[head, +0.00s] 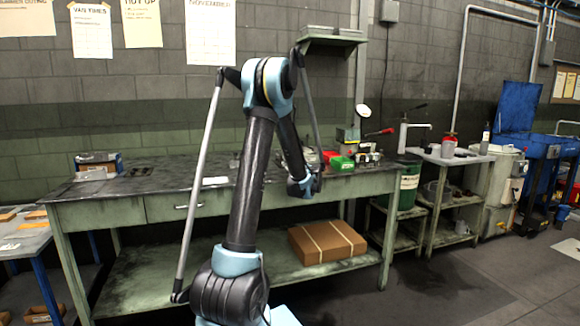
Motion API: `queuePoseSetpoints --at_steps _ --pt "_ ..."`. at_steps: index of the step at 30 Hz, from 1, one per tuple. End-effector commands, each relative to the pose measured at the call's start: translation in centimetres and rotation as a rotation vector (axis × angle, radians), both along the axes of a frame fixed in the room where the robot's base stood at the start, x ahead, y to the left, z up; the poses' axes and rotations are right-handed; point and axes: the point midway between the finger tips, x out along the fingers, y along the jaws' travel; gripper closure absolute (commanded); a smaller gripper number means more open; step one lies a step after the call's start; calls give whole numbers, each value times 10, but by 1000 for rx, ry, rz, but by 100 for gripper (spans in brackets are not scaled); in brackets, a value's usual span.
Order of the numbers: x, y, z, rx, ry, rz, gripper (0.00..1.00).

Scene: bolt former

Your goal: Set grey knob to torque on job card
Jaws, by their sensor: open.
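My arm rises in front of the workbench (120,188) and bends down over its front edge. My gripper (318,182) hangs at the arm's end, near the bench's right half. It is small and dark here, open, with nothing seen in it. I cannot make out a grey knob.
A green-and-red item (342,163) lies beside my gripper. A blue-trimmed box (98,162) stands at the bench's left end. A cardboard box (327,242) lies on the lower shelf. A sink stand (445,160) and blue machine (545,147) are at right. The right floor is clear.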

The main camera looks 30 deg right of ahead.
Motion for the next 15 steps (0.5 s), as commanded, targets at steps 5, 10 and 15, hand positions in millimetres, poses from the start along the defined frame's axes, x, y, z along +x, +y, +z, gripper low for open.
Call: queuePoseSetpoints --at_steps 5,10,15 --pt "0 0 0 0 0 0 54" --pt "0 0 0 0 0 0 77" --pt "0 0 0 0 0 0 100"
